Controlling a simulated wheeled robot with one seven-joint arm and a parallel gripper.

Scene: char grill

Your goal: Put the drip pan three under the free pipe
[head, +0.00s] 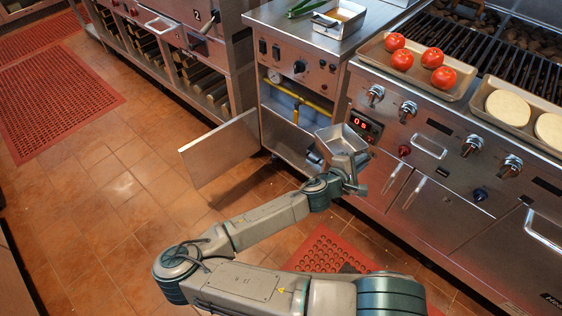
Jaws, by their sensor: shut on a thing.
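A small steel drip pan (338,136) is held up at the front of an open cabinet (285,136), at its right side. My gripper (350,164) is shut on the pan from the near side; its fingers are small and partly hidden. The pan looks slightly tilted. Whether this pan is number three cannot be told, as no number shows on it. Inside the cabinet a yellow pipe (305,100) runs across below a round gauge (274,76), with a dark fitting (296,112) hanging from it. The cabinet floor is partly hidden by the pan and my wrist.
The cabinet door (222,150) stands open to the left. The grill front with knobs (408,111) and a red display (360,123) is close at right. Trays of tomatoes (403,60) and round pale patties (508,107) sit above.

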